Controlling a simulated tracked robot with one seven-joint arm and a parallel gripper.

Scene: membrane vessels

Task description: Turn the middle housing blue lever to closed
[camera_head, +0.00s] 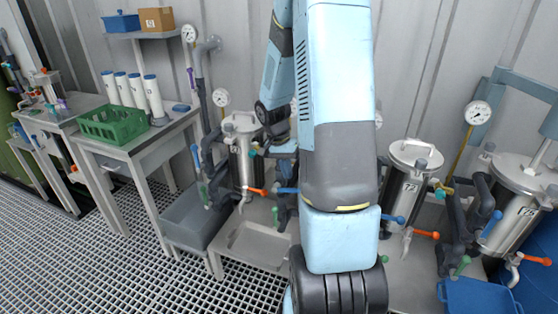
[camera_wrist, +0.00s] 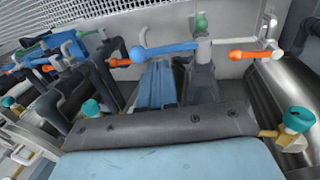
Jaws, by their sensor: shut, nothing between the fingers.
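A blue lever (camera_wrist: 165,50) lies roughly level across the wrist view, beside an upright grey valve stem (camera_wrist: 204,50). My gripper (camera_wrist: 182,65) is shut and empty. Its tips are close below the lever; I cannot tell whether they touch it. I cannot tell for certain which housing the near lever belongs to.
Orange handles lie left (camera_wrist: 120,62) and right (camera_wrist: 250,54) of the lever. A green knob (camera_wrist: 201,22) stands above it. Dark pipes (camera_wrist: 105,80) crowd the left side and a steel vessel (camera_wrist: 285,90) the right. A bench with a green crate (camera_head: 112,125) stands at left.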

